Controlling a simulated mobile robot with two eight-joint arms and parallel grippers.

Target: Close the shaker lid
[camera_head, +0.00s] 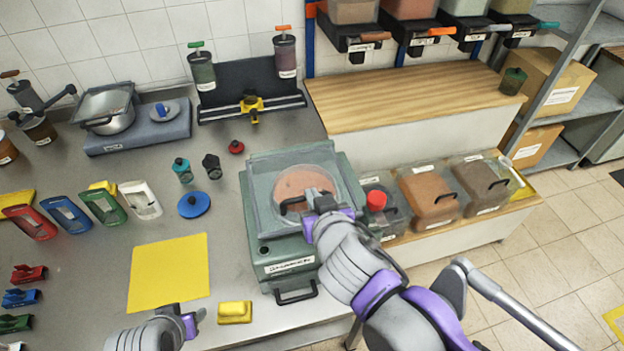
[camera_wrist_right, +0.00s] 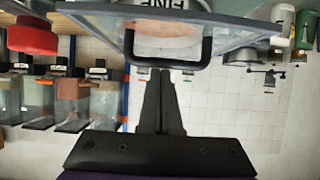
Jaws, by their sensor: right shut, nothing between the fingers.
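The shaker (camera_head: 284,262) is a green box with a labelled front and a dark front handle. Its clear lid (camera_head: 262,205) has a dark bar handle (camera_head: 291,204), and a round reddish-brown area shows through it. The lid appears raised at an angle over the box; how far is hard to tell. My right gripper (camera_head: 320,198) is at the lid's handle, fingers together and empty. In the right wrist view its fingertips (camera_wrist_right: 163,78) are just by the handle (camera_wrist_right: 203,52), and contact is unclear. My left gripper (camera_head: 192,322) is at the bottom left, its fingers unclear.
A lidded container with a red knob (camera_head: 376,200) stands close right of the shaker, beside brown bins (camera_head: 428,196). A yellow mat (camera_head: 168,273) and yellow block (camera_head: 235,312) lie to the left. A blue round lid (camera_head: 193,205) and small jars stand nearby.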

